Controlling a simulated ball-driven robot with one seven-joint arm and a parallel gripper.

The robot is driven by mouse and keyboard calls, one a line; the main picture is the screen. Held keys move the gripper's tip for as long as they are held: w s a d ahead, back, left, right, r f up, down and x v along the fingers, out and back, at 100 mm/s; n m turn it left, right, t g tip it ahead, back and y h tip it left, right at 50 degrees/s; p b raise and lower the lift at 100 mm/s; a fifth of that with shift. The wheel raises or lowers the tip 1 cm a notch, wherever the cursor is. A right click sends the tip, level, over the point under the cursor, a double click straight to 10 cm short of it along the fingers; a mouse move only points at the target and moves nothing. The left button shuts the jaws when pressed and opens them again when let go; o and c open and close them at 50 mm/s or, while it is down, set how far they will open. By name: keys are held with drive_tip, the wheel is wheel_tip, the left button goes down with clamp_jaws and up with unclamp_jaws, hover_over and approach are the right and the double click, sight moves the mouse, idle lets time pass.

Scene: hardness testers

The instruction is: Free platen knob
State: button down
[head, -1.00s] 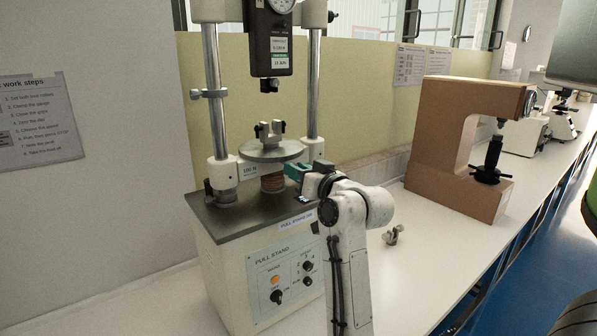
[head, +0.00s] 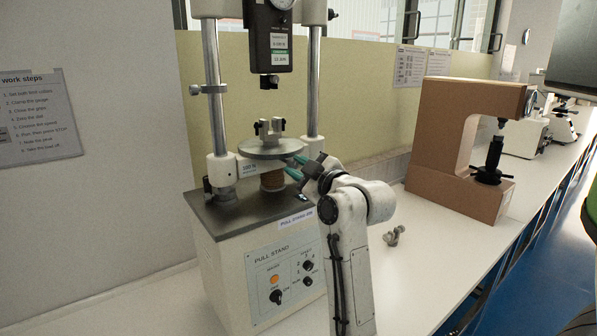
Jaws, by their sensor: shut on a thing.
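The pull stand (head: 262,270) has a round metal platen (head: 272,148) on a brown column (head: 272,181). A small metal grip (head: 270,129) stands on the platen. My gripper (head: 294,167), with teal fingers, is at the right side of the platen, just below its rim. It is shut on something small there. The fingers hide this, and from its place it appears to be the platen knob. A black force gauge (head: 268,38) hangs above the platen between two steel posts.
The stand's front panel has an orange button (head: 275,280) and black knobs. A small metal piece (head: 394,236) lies on the bench right of my arm. A brown C-shaped tester (head: 440,150) stands further right.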

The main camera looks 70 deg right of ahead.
drive_tip(key=shift+f+n, duration=0.25)
drive_tip(key=shift+n, duration=0.55)
drive_tip(key=c, duration=0.9)
unclamp_jaws()
drive_tip(key=shift+r, duration=0.2)
drive_tip(key=p+v, duration=0.1)
drive_tip(key=v, duration=0.3)
drive_tip(key=p+v, duration=0.1)
drive_tip(key=v, duration=0.3)
drive_tip(key=shift+s+a+r, duration=0.1)
drive_tip(key=shift+s+r, duration=0.05)
drive_tip(key=shift+r, duration=0.1)
drive_tip(key=p, duration=0.3)
drive_tip(key=shift+s+a+n, duration=0.2)
drive_tip(key=shift+s+n, duration=0.1)
